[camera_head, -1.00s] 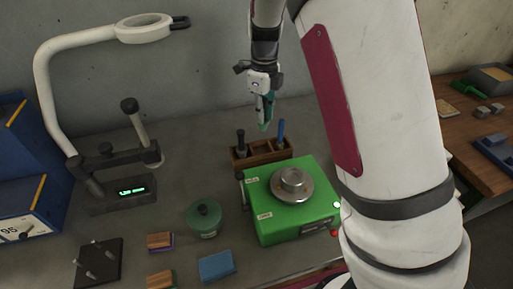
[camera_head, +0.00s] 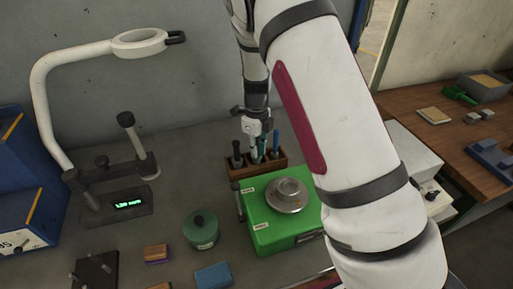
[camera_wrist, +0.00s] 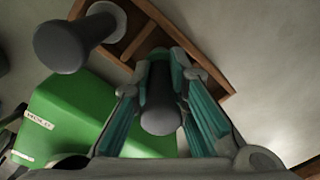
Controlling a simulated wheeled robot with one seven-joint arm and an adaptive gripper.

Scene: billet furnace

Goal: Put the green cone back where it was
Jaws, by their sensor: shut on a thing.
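My gripper (camera_head: 257,150) is low at the wooden rack (camera_head: 239,171), beside the green scale. In the wrist view, its teal fingers close around a dark grey, round-ended handle (camera_wrist: 160,113). The rack (camera_wrist: 145,42) lies beyond this handle, and I cannot tell whether the held piece is inside a slot. Its lower part is hidden, and I see no clear green cone shape on it. A dark-handled tool (camera_head: 237,154) stands at the rack's left and also shows in the wrist view (camera_wrist: 70,44).
The green scale (camera_head: 262,235) with a round metal pan (camera_head: 287,195) stands just in front of the rack. A green lidded pot (camera_head: 201,230) is to its left, and a ring lamp (camera_head: 140,42) stands at left. Bare bench lies left of the rack.

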